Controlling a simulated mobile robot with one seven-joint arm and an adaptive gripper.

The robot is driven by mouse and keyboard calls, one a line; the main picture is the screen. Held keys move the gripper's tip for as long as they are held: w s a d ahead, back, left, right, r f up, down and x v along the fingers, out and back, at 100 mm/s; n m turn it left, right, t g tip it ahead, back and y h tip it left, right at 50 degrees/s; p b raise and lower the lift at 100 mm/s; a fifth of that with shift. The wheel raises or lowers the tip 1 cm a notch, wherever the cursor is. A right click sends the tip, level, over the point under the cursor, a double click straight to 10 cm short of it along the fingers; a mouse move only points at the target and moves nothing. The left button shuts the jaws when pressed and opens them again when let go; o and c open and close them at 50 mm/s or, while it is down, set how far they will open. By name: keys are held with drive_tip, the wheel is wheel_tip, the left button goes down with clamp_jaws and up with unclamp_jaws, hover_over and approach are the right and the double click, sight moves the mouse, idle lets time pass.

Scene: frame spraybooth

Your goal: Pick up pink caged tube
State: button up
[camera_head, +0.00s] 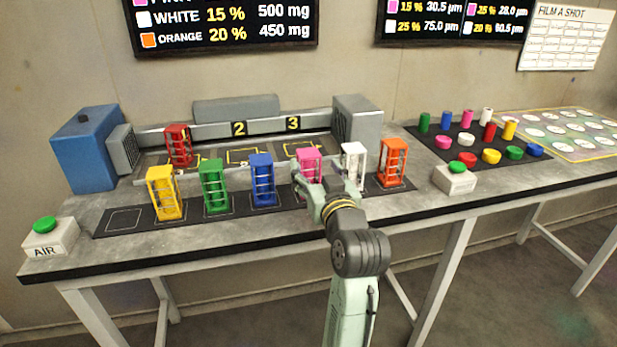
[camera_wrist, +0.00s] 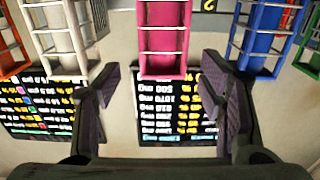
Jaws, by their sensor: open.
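The pink caged tube (camera_head: 309,157) stands upright on the black mat (camera_head: 181,219), in the row between the blue and white caged tubes. My gripper (camera_head: 309,176) is at its near side and hides its lower part. In the wrist view, which is upside down, the pink caged tube (camera_wrist: 163,40) is centred between and beyond the fingertips. My gripper (camera_wrist: 160,84) is open with nothing between its fingers. I cannot tell how deep the gap to the tube is.
The blue caged tube (camera_head: 262,180) and white caged tube (camera_head: 352,165) are close on either side. Green (camera_head: 215,187), yellow (camera_head: 165,193) and orange (camera_head: 393,163) ones share the row. A red one (camera_head: 178,147) stands behind, at the booth. Push-button boxes (camera_head: 455,178) sit near the edge.

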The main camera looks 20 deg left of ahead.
sight(311, 163)
drive_tip(key=p+x, duration=0.2)
drive_tip(key=x, duration=0.2)
drive_tip(key=shift+a+r, duration=0.2)
drive_tip(key=shift+a, duration=0.1)
drive_tip(key=shift+w+a+f, duration=0.15)
drive_tip(key=shift+w+a, duration=0.1)
drive_tip(key=shift+w, duration=0.3)
drive_tip(key=shift+c, duration=0.5)
clamp_jaws()
